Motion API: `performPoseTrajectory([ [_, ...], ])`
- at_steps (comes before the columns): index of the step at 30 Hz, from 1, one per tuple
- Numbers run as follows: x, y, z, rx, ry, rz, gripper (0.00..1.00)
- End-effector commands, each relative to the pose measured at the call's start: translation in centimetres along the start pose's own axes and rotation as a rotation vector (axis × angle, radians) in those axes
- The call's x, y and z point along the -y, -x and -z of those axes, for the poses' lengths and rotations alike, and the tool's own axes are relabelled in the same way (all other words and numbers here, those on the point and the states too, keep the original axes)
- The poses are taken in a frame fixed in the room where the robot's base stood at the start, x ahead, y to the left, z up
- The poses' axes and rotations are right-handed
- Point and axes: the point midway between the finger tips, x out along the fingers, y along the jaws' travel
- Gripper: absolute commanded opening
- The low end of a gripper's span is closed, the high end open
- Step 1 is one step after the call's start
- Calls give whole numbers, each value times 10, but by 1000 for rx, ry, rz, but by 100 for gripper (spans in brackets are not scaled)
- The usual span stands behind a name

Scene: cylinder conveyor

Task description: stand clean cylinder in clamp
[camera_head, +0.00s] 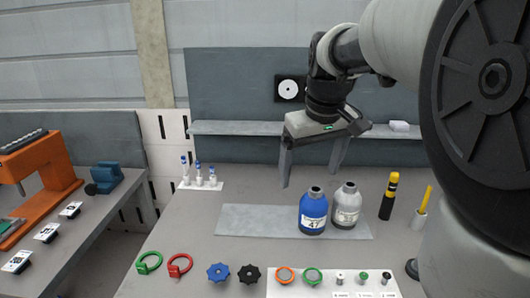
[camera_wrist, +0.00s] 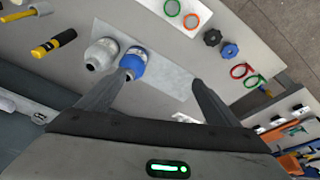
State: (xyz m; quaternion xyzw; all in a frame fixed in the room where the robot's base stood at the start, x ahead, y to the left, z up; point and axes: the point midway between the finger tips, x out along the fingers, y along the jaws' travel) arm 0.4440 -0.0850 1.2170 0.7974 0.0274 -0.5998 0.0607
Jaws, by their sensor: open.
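A blue cylinder (camera_head: 313,214) with a white label and a grey-white cylinder (camera_head: 346,207) stand upright side by side on a flat grey plate (camera_head: 245,221) on the bench. They also show in the wrist view, the blue one (camera_wrist: 134,64) and the grey-white one (camera_wrist: 101,53). I cannot tell which is the clean one. My gripper (camera_head: 311,176) is open and empty, above and behind the cylinders. In the wrist view my gripper (camera_wrist: 162,80) has one fingertip overlapping the blue cylinder. A blue vise-like clamp (camera_head: 106,177) sits on the left bench; its jaws are unclear.
Green and red rings (camera_head: 179,265), blue and black knobs (camera_head: 248,274) and a white board (camera_head: 320,288) of small parts lie along the front. A yellow-black tool (camera_head: 389,197) stands right of the cylinders. Small bottles (camera_head: 198,177) stand back left. An orange press (camera_head: 42,180) occupies the left bench.

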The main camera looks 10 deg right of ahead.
Motion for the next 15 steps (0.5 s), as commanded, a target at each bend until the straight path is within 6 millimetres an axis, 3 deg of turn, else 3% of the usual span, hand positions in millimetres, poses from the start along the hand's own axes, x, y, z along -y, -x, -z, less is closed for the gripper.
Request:
performPoseTrajectory([
  [1,-24,-11,18,13,-14,15,85],
  [6,-73,-28,54,7,-20,47,85],
  [10,-88,-36,64,2,-21,58,85],
  [15,-88,-62,64,5,-20,61,85],
])
